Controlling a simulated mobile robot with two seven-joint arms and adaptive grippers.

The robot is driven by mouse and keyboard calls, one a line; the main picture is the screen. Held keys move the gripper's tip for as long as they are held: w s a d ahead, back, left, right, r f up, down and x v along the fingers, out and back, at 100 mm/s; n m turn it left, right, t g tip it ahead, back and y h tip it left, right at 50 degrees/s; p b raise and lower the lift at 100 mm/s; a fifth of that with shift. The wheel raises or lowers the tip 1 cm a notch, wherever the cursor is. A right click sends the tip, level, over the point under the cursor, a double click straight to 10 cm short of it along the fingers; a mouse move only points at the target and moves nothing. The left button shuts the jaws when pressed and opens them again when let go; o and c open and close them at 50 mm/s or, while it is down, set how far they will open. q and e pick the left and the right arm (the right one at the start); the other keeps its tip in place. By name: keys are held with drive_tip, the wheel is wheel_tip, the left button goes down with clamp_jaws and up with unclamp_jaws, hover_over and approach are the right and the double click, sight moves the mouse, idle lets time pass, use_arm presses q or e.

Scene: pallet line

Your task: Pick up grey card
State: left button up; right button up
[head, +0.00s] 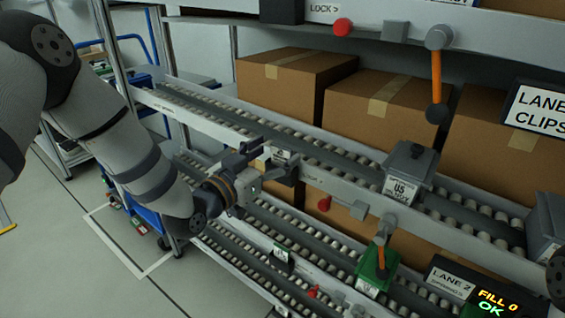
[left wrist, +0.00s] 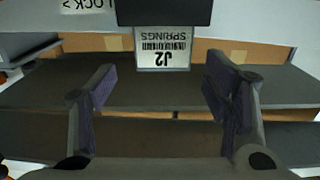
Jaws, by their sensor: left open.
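A grey-edged card (left wrist: 163,48) with a white label reading "J2 SPRINGS" and a barcode shows upside down in the left wrist view. It lies beyond and between the fingers, against a dark block (left wrist: 164,12). In the head view a small white label (head: 282,155) shows by the fingers on the upper lane's rail; I cannot tell for sure that it is the same card. My left gripper (head: 278,163) is open and empty at that rail. Its two fingers also show in the left wrist view (left wrist: 160,88), apart from the card.
A grey bin (head: 408,170) marked "U5" stands on the upper roller lane (head: 335,165), right of my gripper. A green bin (head: 377,268) is on the lower lane. Cardboard boxes (head: 290,85) stand behind. An orange-handled lever (head: 436,80) hangs above. Floor at left is mostly clear.

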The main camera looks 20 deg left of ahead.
sight(280, 148)
use_arm(q)
drive_tip(key=x, duration=0.3)
drive_tip(key=shift+w+f, duration=0.1)
drive_tip(key=shift+w, duration=0.25)
drive_tip(key=c, duration=1.1)
drive_tip(key=shift+o, duration=0.2)
